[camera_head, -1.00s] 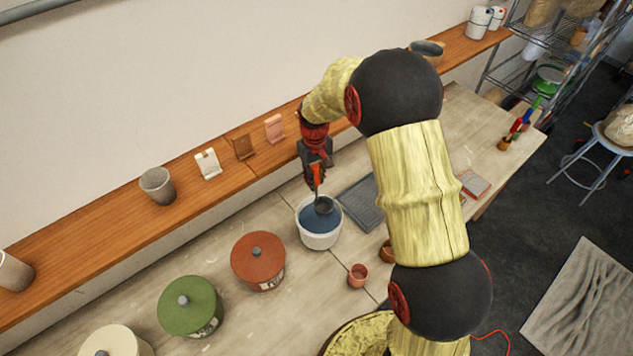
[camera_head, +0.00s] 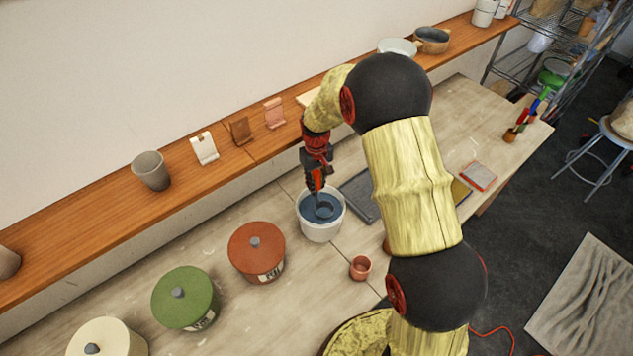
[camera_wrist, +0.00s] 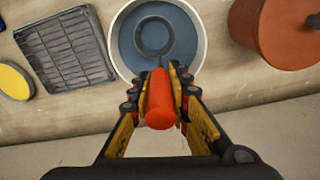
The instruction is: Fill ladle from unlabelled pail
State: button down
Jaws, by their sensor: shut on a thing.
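The unlabelled pail (camera_head: 322,228) is white, open and holds blue-grey liquid. It stands on the workbench, right of the lidded pails; its rim also shows in the wrist view (camera_wrist: 119,58). My gripper (camera_head: 314,180) is above the pail's far side. It is shut on the orange handle of the ladle, seen end-on in the wrist view (camera_wrist: 160,100). The ladle's dark round bowl (camera_wrist: 154,36) is inside the pail, at or in the liquid, with blue showing within its ring. I cannot tell exactly how deep it sits.
Lidded pails in red (camera_head: 257,251), green (camera_head: 186,298) and cream (camera_head: 106,340) stand to the left. A small pink cup (camera_head: 360,267) is close on the right. A dark ribbed tray (camera_wrist: 65,48) lies beside the pail. A wooden shelf (camera_head: 100,212) runs along the wall behind.

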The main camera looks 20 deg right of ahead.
aim_at(317, 170)
jog(key=shift+f+b, duration=1.3)
jog(key=shift+f, duration=1.05)
jog(key=shift+r+p, duration=2.8)
jog(key=shift+r, duration=2.85)
jog(key=shift+r+p, duration=0.7)
jog(key=shift+r, duration=0.8)
